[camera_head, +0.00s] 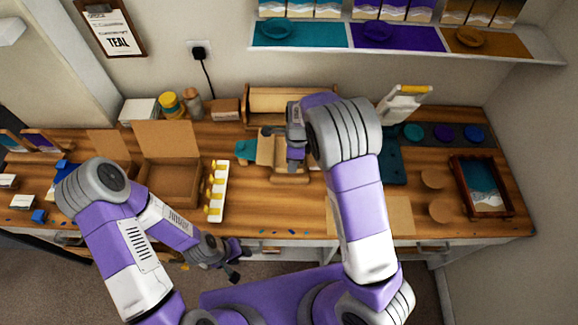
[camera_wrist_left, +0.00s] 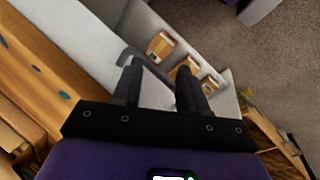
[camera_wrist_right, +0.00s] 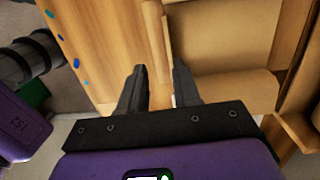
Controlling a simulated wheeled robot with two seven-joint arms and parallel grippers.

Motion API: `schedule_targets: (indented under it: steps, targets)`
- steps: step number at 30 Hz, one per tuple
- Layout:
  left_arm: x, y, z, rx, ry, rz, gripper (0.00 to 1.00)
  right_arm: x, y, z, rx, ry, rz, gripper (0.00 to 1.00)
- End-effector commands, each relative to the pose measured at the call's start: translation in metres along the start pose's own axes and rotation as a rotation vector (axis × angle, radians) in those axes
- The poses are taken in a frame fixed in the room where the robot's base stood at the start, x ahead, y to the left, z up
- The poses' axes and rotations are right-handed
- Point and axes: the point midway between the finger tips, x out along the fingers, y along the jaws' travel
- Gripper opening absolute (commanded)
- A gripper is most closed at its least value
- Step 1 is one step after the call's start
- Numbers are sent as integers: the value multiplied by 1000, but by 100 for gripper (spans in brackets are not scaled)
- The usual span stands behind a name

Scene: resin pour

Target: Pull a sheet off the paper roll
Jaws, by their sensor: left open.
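A brown paper roll (camera_wrist_right: 235,88) lies in a wooden holder (camera_wrist_right: 300,130) in the right wrist view, with tan surfaces around it. My right gripper (camera_head: 294,158) is over this tan and wooden group in the head view and hides part of it. In the right wrist view its fingers (camera_wrist_right: 160,85) are apart beside the roll, with a thin tan edge between or behind them. I cannot tell whether they touch it. My left gripper (camera_head: 232,268) is open and empty, low in front of the table edge, away from the roll.
An open cardboard box (camera_head: 170,180) and a white strip with yellow pieces (camera_head: 216,190) are left of the roll. A framed picture (camera_head: 482,185) lies at the right. Below the left gripper, a light compartment holds small brown boxes (camera_wrist_left: 160,46).

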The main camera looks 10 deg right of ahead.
Motion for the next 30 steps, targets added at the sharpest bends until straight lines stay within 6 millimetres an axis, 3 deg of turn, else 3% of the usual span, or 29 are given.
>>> schedule_targets:
  steps: [6, 9, 21, 30]
  targets:
    - [0, 0, 0, 0, 0, 0, 43, -17, -7, 14, -8, 85, -55, 32]
    - [0, 0, 0, 0, 0, 0, 43, -17, -9, 14, -5, 94, -62, 32]
    - [11, -4, 0, 0, 0, 0, 43, 40, -12, 9, -5, 94, -61, 32]
    - [13, -5, 0, 0, 0, 0, 43, 55, -13, 8, -6, 93, -63, 32]
